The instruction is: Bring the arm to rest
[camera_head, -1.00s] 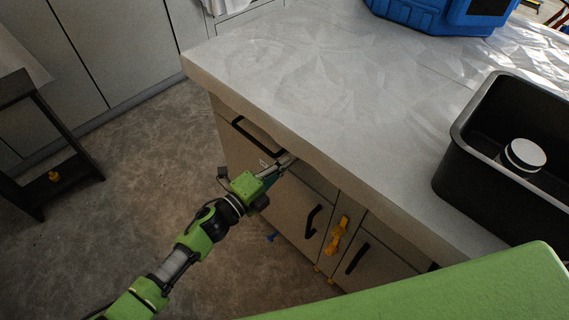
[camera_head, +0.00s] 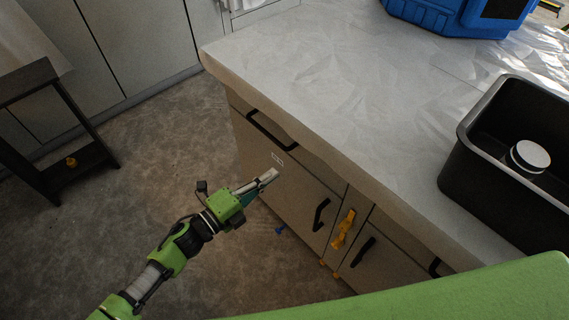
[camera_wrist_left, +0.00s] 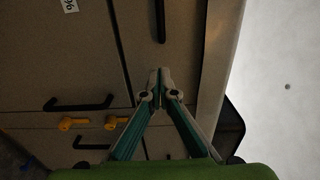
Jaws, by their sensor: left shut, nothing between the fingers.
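My left gripper (camera_head: 269,177) is shut and empty. In the head view it hangs in front of the cabinet's light front, below the upper left drawer handle (camera_head: 272,130) and left of a vertical door handle (camera_head: 321,214). In the left wrist view its fingertips (camera_wrist_left: 160,73) meet in front of the cabinet face, near a dark handle (camera_wrist_left: 160,20). My left arm (camera_head: 160,268) comes in from the lower left over the floor. My right gripper is in neither view.
The white countertop (camera_head: 330,90) juts out above the cabinet. A black bin (camera_head: 463,170) holding a white-lidded item (camera_head: 529,156) and a blue case (camera_head: 455,17) stand on it. A yellow object (camera_head: 344,228) is on the cabinet front. A dark shelf stand (camera_head: 92,155) is at left; open floor lies between.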

